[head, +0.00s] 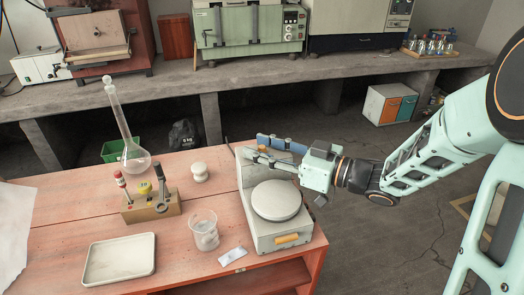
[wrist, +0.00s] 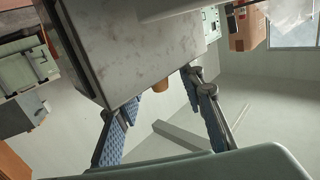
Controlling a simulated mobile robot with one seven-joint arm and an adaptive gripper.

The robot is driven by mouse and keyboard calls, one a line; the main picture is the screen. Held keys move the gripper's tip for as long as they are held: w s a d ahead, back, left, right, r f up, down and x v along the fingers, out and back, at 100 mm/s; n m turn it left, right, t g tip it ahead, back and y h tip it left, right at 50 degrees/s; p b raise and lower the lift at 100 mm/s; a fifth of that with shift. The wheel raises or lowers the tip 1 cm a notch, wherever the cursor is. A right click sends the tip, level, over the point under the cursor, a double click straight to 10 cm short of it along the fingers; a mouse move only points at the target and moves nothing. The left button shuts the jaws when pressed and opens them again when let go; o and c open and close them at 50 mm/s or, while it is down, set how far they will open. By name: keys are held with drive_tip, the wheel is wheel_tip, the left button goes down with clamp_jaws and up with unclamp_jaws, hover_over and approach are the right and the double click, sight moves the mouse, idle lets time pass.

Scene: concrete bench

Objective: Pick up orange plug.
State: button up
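The orange plug (wrist: 160,87) shows in the wrist view as a small orange-brown stub at the edge of a grey slab-like body. Its far end is hidden by that body. My gripper (wrist: 160,92) is open, with blue ridged pads on either side of the plug and a gap visible to each. In the head view my gripper (head: 252,146) reaches from the right over the back of the pale balance-like device (head: 253,215). A small orange-brown spot between the fingers there may be the plug, but it is too small to be sure.
The device has a round plate and an orange front patch (head: 287,238). Left of it stand a glass beaker (head: 204,232), a white knobbed piece (head: 200,172), a wooden holder (head: 152,207), a tall flask (head: 134,158) and a tray (head: 120,260).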

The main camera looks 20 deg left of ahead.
drive_tip(key=c, duration=0.8)
drive_tip(key=shift+c, duration=0.2)
drive_tip(key=shift+r, duration=0.1)
